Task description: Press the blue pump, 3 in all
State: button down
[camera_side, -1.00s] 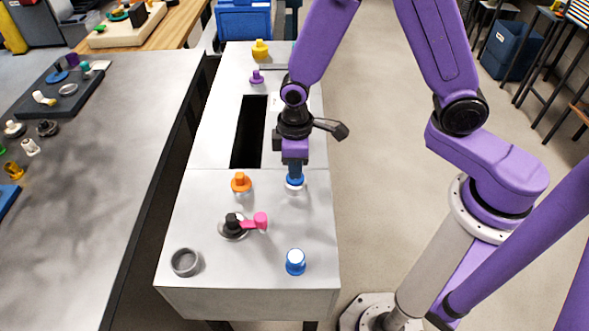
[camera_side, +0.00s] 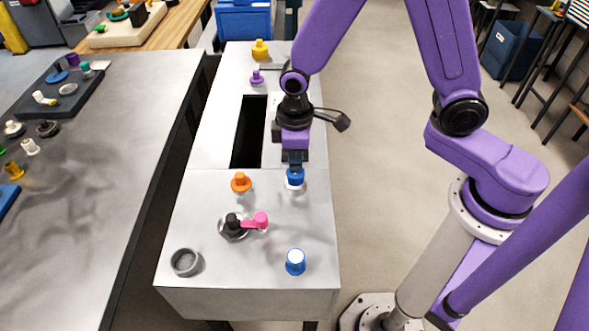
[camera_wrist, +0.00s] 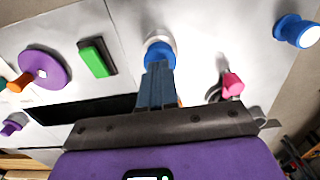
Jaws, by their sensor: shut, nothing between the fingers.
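The blue pump (camera_side: 295,177) stands upright on the grey bench, a blue head on a white collar. In the wrist view the pump (camera_wrist: 160,48) shows just beyond my fingertips. My gripper (camera_side: 295,163) is shut and empty, pointing down directly above the pump head. In the wrist view the shut fingers (camera_wrist: 158,68) overlap the near edge of the head. I cannot tell whether the tips touch it or hang slightly above.
An orange knob (camera_side: 241,182) stands left of the pump. A black knob with a pink lever (camera_side: 258,221), a grey ring (camera_side: 185,262) and another blue piece with a pale top (camera_side: 295,262) are nearer the front. A dark slot (camera_side: 249,132) lies behind left.

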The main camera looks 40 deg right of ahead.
jog(key=shift+r, duration=2.95)
jog(key=shift+s+d+r, duration=0.1)
jog(key=shift+s, duration=0.1)
jog(key=s+d+r+n, duration=0.1)
jog(key=s+d+r, duration=0.2)
jog(key=s, duration=0.6)
jog(key=s+d+r+n, duration=0.2)
jog(key=s+d+r, duration=0.1)
jog(key=s+d, duration=0.4)
jog(key=s, duration=0.3)
jog(key=shift+d+r+n, duration=0.2)
jog(key=shift+n, duration=0.1)
